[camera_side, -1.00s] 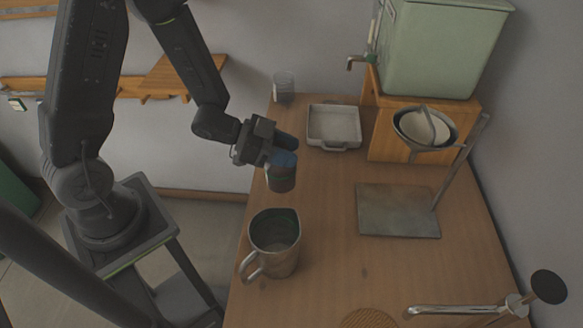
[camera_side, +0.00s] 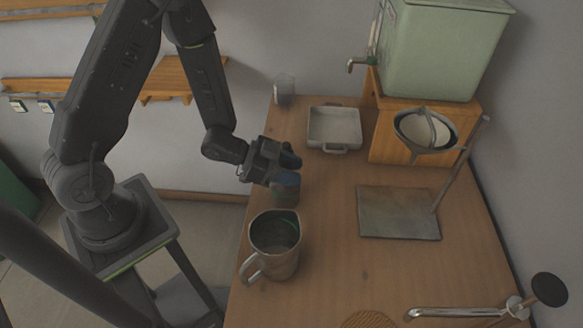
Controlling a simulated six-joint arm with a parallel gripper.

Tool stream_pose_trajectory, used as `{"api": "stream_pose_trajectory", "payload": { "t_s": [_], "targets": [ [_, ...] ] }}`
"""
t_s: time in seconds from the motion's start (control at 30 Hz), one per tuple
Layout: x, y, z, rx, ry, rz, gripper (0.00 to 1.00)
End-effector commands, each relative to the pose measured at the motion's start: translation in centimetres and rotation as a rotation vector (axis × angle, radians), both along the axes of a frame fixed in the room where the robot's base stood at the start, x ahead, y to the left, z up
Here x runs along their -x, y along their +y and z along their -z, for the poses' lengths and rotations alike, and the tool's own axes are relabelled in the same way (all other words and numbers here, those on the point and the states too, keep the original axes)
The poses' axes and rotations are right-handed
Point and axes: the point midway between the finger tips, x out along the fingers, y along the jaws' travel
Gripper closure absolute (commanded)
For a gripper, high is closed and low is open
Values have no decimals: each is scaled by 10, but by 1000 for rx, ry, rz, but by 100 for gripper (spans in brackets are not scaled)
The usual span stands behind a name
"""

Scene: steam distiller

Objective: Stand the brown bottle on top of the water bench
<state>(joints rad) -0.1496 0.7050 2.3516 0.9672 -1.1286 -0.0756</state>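My gripper (camera_side: 287,168) is over the left part of the table, behind the metal jug. Its blue-tipped fingers are around the upper part of a dark grey-brown cylinder (camera_side: 286,192), the only thing in view that fits the brown bottle. The fingers hide its top. It looks upright; I cannot tell if its base touches the table. The water bench (camera_side: 388,134), a wooden box at the back right, carries the green tank (camera_side: 440,50) on its top. A strip of bench top shows beside the tank.
The metal jug (camera_side: 275,262) stands just in front of the gripper. A white tray (camera_side: 334,146), a glass (camera_side: 284,88), a stand with a grey plate (camera_side: 398,222) and a bowl (camera_side: 426,146) are around. A tap (camera_side: 458,311) is at front right. The table centre is clear.

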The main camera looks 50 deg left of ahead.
Motion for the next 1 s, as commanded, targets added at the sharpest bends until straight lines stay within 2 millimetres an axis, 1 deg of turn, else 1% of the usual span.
{"api": "stream_pose_trajectory", "payload": {
  "t_s": [0.03, 0.23, 0.47, 0.57, 0.67, 1.0],
  "targets": [
    [0, 0, 0, 0, 0, -1, 57],
    [0, 0, 0, -1, 0, -1, 38],
    [0, 0, 0, -1, 1, 0, 37],
    [0, 0, -3, -2, -2, 0, 37],
    [7, 9, -8, -2, 0, -4, 37],
    [53, 55, -36, -2, -2, -8, 37]
  ]
}}
